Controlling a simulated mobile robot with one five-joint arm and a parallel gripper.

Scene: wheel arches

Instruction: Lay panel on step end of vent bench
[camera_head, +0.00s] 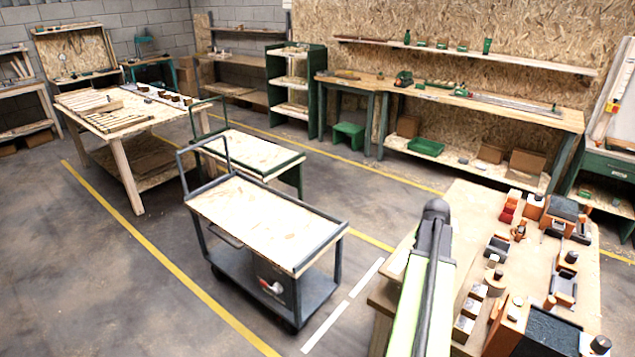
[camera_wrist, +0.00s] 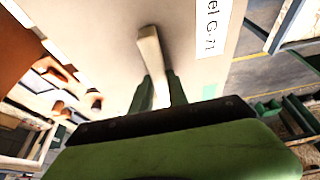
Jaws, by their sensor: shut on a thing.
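In the wrist view a pale flat panel (camera_wrist: 105,30) fills much of the upper middle. It has a white label (camera_wrist: 211,25) whose visible text ends in "el G-" and a partly unclear number. My gripper (camera_wrist: 158,88) has its two green fingers shut on a light upright bar, apparently the panel's handle. In the head view my arm reaches over the left part of the near right bench (camera_head: 485,215); the panel cannot be made out there. That bench has a lower wooden ledge (camera_head: 382,297) at its left side. I cannot tell for sure which bench is the vent bench.
Orange and dark blocks and fixtures crowd the near right bench. A grey cart (camera_head: 255,215) stands left of it, with a second cart (camera_head: 250,153) behind. A wooden table (camera_head: 140,118) stands farther left. Grey floor (camera_head: 140,280) is clear at the front left.

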